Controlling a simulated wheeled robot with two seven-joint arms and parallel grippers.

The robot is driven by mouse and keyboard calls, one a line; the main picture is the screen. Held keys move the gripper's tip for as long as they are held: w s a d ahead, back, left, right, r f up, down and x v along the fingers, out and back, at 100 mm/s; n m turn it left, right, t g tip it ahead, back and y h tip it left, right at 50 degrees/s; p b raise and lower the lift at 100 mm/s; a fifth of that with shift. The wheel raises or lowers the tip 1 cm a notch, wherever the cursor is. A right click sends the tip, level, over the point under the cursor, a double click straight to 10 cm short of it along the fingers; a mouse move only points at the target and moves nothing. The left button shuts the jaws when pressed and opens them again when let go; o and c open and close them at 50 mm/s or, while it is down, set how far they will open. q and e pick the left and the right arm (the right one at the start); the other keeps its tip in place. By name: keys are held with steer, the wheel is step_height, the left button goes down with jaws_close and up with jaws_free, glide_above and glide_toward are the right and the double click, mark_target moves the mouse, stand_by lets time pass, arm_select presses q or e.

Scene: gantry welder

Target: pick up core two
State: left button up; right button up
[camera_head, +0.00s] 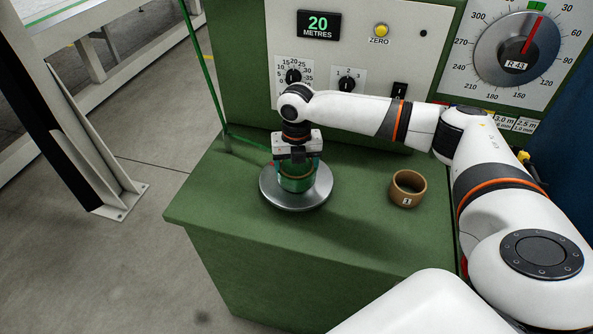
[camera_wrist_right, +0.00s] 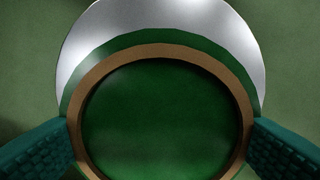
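A round core (camera_head: 297,181), green outside with a brown rim, stands upright on a silver disc (camera_head: 295,203) on the green cabinet top. Its number does not show. My right gripper (camera_head: 298,165) points straight down over it, with one teal finger on either side of the rim. In the right wrist view, the brown rim (camera_wrist_right: 160,50) lies between both fingers and seems to meet their inner faces; whether they press on it is unclear. A second, brown core (camera_head: 407,189) with a small numbered white label stands to the right, apart from the disc. My left gripper is not in view.
The green cabinet top (camera_head: 345,235) is clear between the disc and the brown core. Behind rises a panel with a display (camera_head: 318,25) reading 20 metres, knobs and a large dial (camera_head: 515,50).

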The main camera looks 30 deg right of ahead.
steer(key=c, duration=0.3)
step_height(320, 180, up, 9)
steer(key=shift+r+b, duration=0.15)
steer(key=shift+b, duration=0.65)
steer(key=shift+r+p, duration=0.3)
steer(key=shift+p, duration=0.05)
steer(key=shift+f, duration=0.25)
